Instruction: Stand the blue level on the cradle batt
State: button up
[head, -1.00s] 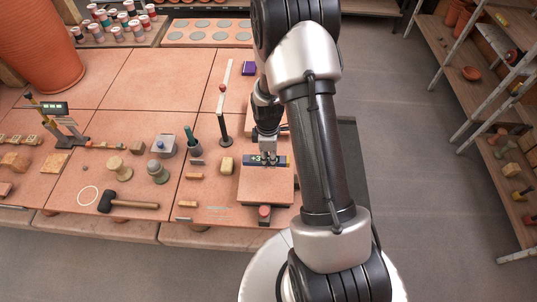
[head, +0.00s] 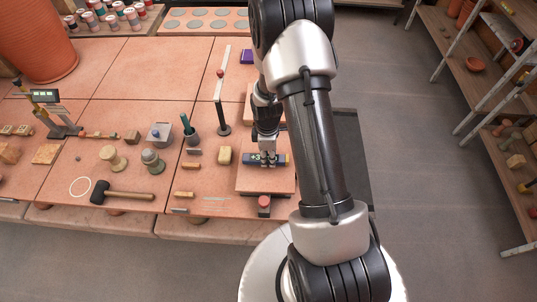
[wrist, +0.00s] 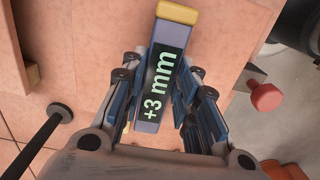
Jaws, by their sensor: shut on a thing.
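The blue level (head: 279,160) is a short bar with a dark display and a yellow end. In the wrist view the level (wrist: 149,126) reads "+3 mm". My gripper (head: 267,157) is shut on its middle; in the wrist view the fingers of my gripper (wrist: 162,82) lie along both its sides. The level is over a raised pinkish square slab (head: 265,183), which may be the cradle batt. I cannot tell whether the level touches it. My arm and gripper hide part of the slab's far side.
A red knob (head: 264,201) is at the slab's front edge. A dark post with a pale arm and red ball (head: 221,95) stands behind left. Shelves (head: 503,150) stand right across the floor.

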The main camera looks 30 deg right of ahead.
aim_at(268, 158)
jog(key=shift+f+b, duration=0.5)
jog(key=shift+f, duration=0.1)
jog(key=o, duration=1.2)
jog(key=o, duration=0.5)
jog(key=shift+r, duration=0.2)
jog(key=shift+r+p, duration=0.9)
jog(key=shift+r, duration=1.95)
